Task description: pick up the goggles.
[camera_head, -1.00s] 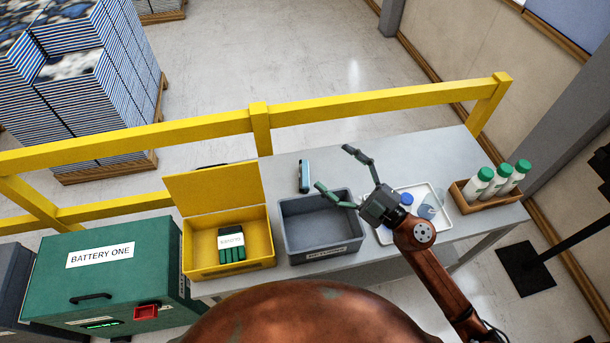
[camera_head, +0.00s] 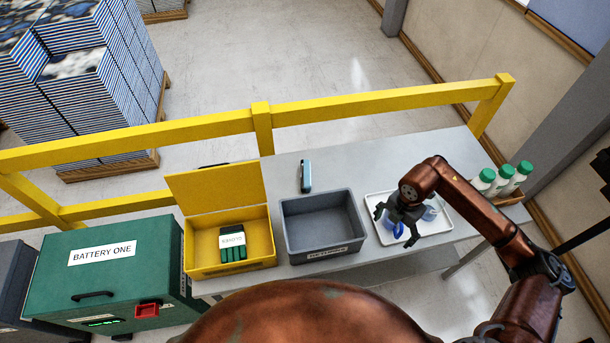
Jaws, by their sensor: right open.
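I cannot make out the goggles for certain. A blue item (camera_head: 398,230) lies on the white tray (camera_head: 446,226), partly hidden by my right gripper; its shape is too small to tell. A second, paler blue item (camera_head: 430,213) is on the tray just right of the gripper, also partly covered. My right gripper (camera_head: 394,226) is over the left part of the tray, fingers spread and pointing down, around or just above the blue item. I cannot tell whether it touches it. My left gripper is out of view.
A grey bin (camera_head: 322,250) stands left of the tray. A small blue-and-dark block (camera_head: 306,176) stands behind the bin. White bottles with green caps (camera_head: 505,176) stand at the right. A yellow rail (camera_head: 340,108) runs behind the table.

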